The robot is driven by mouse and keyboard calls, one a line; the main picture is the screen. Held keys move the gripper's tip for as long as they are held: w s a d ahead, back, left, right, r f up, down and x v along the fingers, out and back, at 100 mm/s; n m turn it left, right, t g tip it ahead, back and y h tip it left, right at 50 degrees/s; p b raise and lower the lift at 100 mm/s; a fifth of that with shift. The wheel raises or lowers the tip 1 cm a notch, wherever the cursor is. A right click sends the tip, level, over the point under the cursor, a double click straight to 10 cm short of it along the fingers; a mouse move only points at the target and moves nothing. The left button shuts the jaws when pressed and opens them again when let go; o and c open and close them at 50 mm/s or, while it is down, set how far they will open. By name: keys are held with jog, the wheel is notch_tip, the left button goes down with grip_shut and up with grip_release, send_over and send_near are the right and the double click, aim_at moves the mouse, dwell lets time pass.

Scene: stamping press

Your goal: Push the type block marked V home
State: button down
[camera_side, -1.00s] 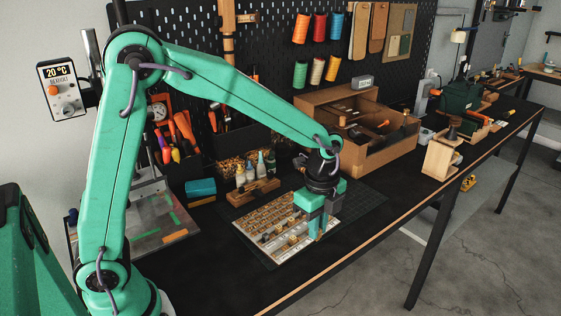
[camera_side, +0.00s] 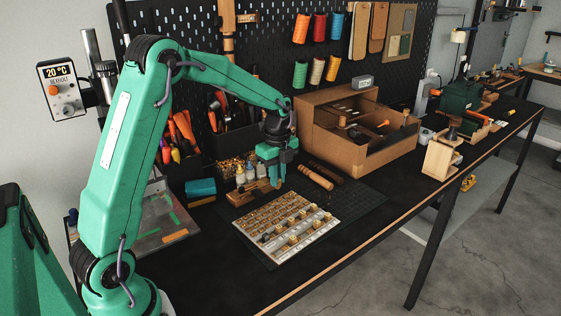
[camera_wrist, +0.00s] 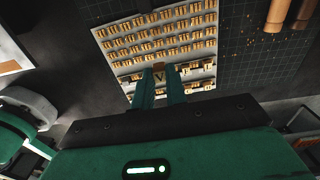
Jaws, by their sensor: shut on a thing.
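The type block marked V (camera_wrist: 159,76) shows in the wrist view between my two green fingertips, with its dark letter facing the camera. My gripper (camera_wrist: 160,88) is shut on it. In the side view my gripper (camera_side: 277,186) hangs behind the far edge of the type tray (camera_side: 270,250), fingers pointing down; I cannot make out the block there. The tray is a pale board with rows of small tan type blocks and a few taller ones towards its near right side. It also shows in the wrist view (camera_wrist: 101,34), beyond my fingertips.
A wooden stand with small bottles (camera_side: 238,196) is just left of my gripper. A wooden rod (camera_side: 316,177) lies to its right. A large cardboard box (camera_side: 385,158) stands at the back right. The dark cutting mat (camera_side: 355,205) is clear right of the tray.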

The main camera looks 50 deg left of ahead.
send_near(247, 191)
jog(key=shift+w+a+r, duration=0.2)
jog(key=shift+a+r, duration=0.25)
jog(key=shift+a, duration=0.1)
jog(key=shift+f, duration=0.2)
jog(key=shift+f, duration=0.55)
jog(key=shift+f, duration=0.7)
jog(key=shift+f, duration=0.75)
jog(key=shift+f, duration=0.95)
dwell(1.1)
jog(key=c, duration=1.3)
grip_release()
jog(key=shift+c, duration=0.2)
jog(key=shift+r, duration=0.1)
